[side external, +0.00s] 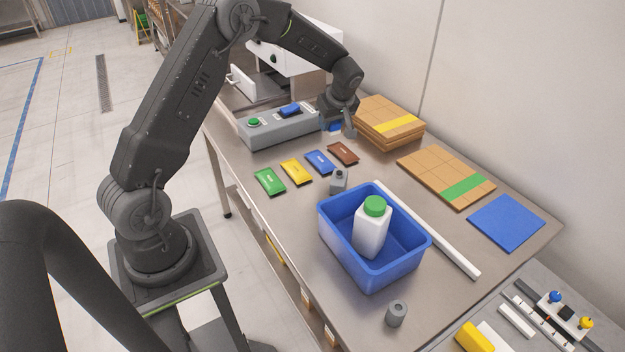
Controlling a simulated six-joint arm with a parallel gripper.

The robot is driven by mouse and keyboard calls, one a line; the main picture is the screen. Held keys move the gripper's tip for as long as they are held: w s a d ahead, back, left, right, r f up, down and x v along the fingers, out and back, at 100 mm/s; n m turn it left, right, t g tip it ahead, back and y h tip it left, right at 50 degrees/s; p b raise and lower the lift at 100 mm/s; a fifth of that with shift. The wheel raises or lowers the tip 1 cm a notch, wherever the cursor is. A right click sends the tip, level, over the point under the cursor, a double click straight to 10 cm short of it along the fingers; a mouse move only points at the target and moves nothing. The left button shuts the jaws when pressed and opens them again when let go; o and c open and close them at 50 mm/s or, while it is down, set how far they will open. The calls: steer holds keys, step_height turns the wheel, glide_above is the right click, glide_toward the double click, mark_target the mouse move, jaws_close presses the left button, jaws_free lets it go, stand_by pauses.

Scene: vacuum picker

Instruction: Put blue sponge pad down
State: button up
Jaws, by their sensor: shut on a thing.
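My gripper (340,122) is at the back of the bench, beside the right end of the grey box. It is shut on a small blue thing, which looks like the blue sponge pad (334,127). Only a bit of the pad shows; the fingers and wrist hide the rest. I cannot tell whether the pad touches the box or the bench.
Green, yellow, blue and brown packets (343,153) lie in front. Stacked cardboard (390,130) stands close right of my gripper. A blue bin (375,272) holds a white bottle (371,232) with a green cap. A white strip (428,230) and blue mat (506,222) lie to the right.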

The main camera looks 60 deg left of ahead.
steer(key=s+d+n, duration=0.1)
steer(key=s+d, duration=0.1)
steer(key=s, duration=2.4)
glide_above(291, 204)
steer(key=d, duration=0.1)
step_height(291, 204, down, 7)
steer(key=shift+f, duration=2.1)
steer(key=shift+f, duration=0.1)
steer(key=o, duration=0.9)
